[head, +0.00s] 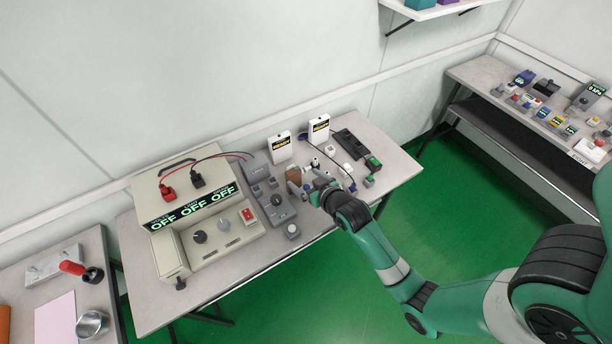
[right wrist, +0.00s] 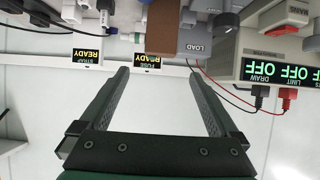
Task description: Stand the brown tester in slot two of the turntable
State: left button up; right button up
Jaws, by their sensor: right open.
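The brown tester (head: 293,175) stands on the middle table, just right of a grey unit; it also shows in the right wrist view (right wrist: 162,28) at the top, next to the grey block marked LOAD (right wrist: 196,42). My right gripper (head: 305,187) is beside the brown tester and partly hides it in the head view. In the right wrist view its two fingers (right wrist: 158,72) are spread apart, with the brown tester ahead of the gap between their tips. I cannot make out the turntable or its slots clearly. My left gripper is out of view.
A beige power unit (head: 190,200) with OFF displays and red and black leads stands left. Two white READY boxes (head: 280,148) (head: 318,129) stand at the back. A black tray (head: 349,144) and small parts lie right. Side tables flank this one.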

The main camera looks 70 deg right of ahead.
dwell(0.3)
